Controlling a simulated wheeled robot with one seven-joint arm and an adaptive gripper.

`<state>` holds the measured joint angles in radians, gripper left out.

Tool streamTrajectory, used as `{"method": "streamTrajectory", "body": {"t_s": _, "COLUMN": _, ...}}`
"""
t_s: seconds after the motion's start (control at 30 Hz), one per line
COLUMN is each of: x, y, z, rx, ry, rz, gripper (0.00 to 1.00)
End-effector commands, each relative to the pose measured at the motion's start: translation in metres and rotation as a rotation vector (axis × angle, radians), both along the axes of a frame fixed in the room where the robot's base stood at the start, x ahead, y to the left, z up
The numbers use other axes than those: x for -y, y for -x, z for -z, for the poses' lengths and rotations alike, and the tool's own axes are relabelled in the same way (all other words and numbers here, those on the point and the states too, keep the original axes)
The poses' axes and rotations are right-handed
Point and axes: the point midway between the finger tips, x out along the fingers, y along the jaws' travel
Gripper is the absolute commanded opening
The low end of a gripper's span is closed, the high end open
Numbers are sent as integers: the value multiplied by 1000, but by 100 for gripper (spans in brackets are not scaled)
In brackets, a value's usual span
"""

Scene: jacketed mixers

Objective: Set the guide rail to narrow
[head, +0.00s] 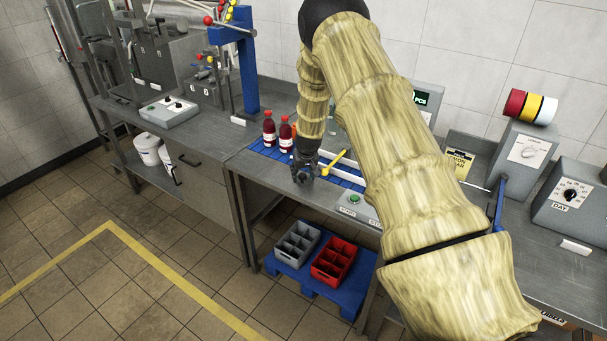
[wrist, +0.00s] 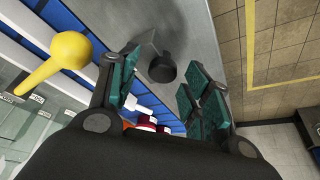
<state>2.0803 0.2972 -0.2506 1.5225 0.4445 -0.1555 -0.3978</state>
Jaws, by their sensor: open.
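A yellow lever with a ball end (head: 336,161) stands by the blue conveyor (head: 262,152) and its white guide rails (head: 348,175). In the wrist view the yellow lever (wrist: 70,50) is large at the upper left, with the white rails (wrist: 72,57) behind it and small labels (wrist: 37,98) near its foot. The label words are too small to read. My gripper (head: 303,175) is over the front edge of the conveyor, left of the lever. In the wrist view my gripper (wrist: 162,75) is open and empty, with the lever outside its fingers.
A dark round knob (wrist: 161,69) on the grey bench shows between my fingers, apparently beyond them. Red bottles (head: 286,133) stand on the conveyor left of my gripper. Crates (head: 333,261) sit below. My arm hides part of the bench.

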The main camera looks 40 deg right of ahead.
Motion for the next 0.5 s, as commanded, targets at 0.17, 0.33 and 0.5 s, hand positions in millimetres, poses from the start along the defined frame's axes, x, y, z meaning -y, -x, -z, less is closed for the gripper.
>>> {"method": "streamTrajectory", "body": {"t_s": 0.17, "x": -2, "y": 6, "z": -17, "rx": 1, "ry": -1, "rz": 1, "gripper": 49}}
{"method": "streamTrajectory", "body": {"t_s": 0.33, "x": -5, "y": 15, "z": -39, "rx": 1, "ry": 0, "rz": 2, "gripper": 49}}
{"method": "streamTrajectory", "body": {"t_s": 0.5, "x": -8, "y": 24, "z": -63, "rx": 2, "ry": 0, "rz": 1, "gripper": 49}}
